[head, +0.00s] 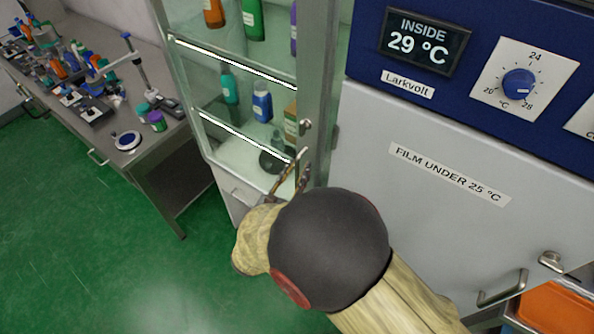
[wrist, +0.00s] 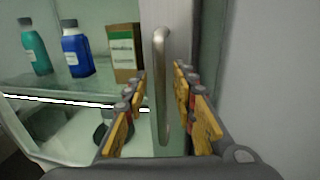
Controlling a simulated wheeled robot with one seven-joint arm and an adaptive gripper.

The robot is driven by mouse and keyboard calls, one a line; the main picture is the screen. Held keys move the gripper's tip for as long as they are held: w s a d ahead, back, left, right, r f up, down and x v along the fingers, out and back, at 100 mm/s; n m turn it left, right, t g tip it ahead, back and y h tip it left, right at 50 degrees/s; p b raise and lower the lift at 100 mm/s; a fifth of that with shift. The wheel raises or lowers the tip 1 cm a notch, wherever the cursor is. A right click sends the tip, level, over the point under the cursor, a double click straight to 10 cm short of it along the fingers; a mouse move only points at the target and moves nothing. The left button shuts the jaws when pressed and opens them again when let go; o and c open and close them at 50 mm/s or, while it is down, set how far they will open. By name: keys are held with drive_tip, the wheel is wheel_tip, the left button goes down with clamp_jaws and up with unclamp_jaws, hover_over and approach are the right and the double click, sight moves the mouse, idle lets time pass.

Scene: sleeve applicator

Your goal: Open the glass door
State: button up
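The glass door (head: 232,100) of a tall cabinet stands in the middle of the head view; it looks shut, with a pale metal frame. Its handle (wrist: 161,85) is a vertical metal bar on the right frame. My gripper (wrist: 165,95) is open, with one yellow finger on each side of the handle in the wrist view. The fingers do not visibly press on the bar. In the head view my gripper (head: 291,178) is at the handle, and my arm hides part of the lower cabinet.
Bottles and a box (wrist: 125,52) stand on shelves behind the glass. A large grey unit with a blue panel (head: 430,50) stands close on the right. A cluttered bench (head: 150,150) is at the left. Green floor (head: 110,260) is clear in front.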

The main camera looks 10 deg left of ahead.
clamp_jaws()
idle(0.9)
